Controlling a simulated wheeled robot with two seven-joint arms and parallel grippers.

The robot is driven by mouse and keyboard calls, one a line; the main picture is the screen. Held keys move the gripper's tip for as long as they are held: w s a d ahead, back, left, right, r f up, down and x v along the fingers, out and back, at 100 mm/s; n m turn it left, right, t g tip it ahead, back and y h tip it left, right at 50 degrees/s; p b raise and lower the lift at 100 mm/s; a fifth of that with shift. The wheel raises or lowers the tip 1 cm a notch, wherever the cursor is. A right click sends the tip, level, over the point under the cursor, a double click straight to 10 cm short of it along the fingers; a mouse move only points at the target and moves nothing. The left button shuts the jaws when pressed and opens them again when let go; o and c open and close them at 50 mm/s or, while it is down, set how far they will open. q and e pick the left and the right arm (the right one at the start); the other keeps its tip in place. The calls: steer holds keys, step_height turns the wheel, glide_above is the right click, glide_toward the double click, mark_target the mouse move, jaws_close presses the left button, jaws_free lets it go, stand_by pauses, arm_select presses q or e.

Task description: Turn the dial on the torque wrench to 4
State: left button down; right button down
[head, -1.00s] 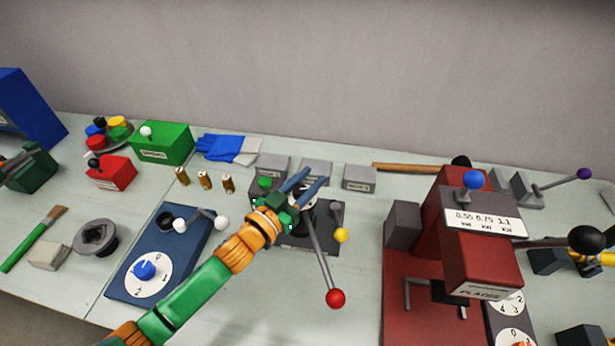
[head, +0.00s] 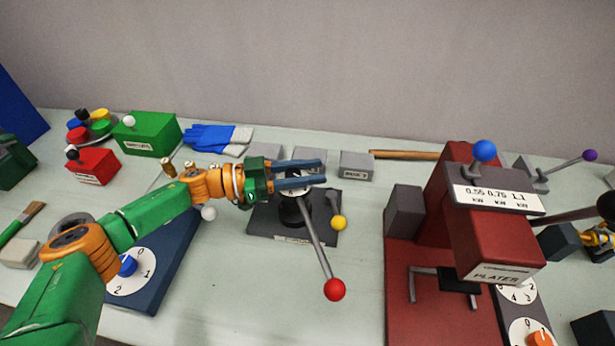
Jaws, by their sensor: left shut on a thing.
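A dark grey device (head: 268,223) stands mid-table, and I take it to be the torque wrench. It has a long lever with a red ball (head: 334,289), a short lever with a yellow ball (head: 339,222) and a pale dial on top. My left gripper (head: 300,174) lies level over that dial, its two blue fingers pointing right. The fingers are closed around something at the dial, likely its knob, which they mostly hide. The dial's numbers and setting cannot be read. My right gripper is not in view.
A blue plate with a numbered dial (head: 132,282) lies to the left, partly behind my left arm. Grey blocks (head: 356,166) stand behind the device. The front middle table is clear.

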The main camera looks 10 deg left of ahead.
arm_select(q)
steer(key=shift+m+g+b, duration=0.3)
steer(key=shift+g, duration=0.1)
steer(key=shift+s, duration=0.1)
steer(key=c, duration=0.5)
jaws_free()
steer(key=shift+d, duration=0.1)
steer(key=b+v, duration=0.2)
steer(key=v, duration=0.5)
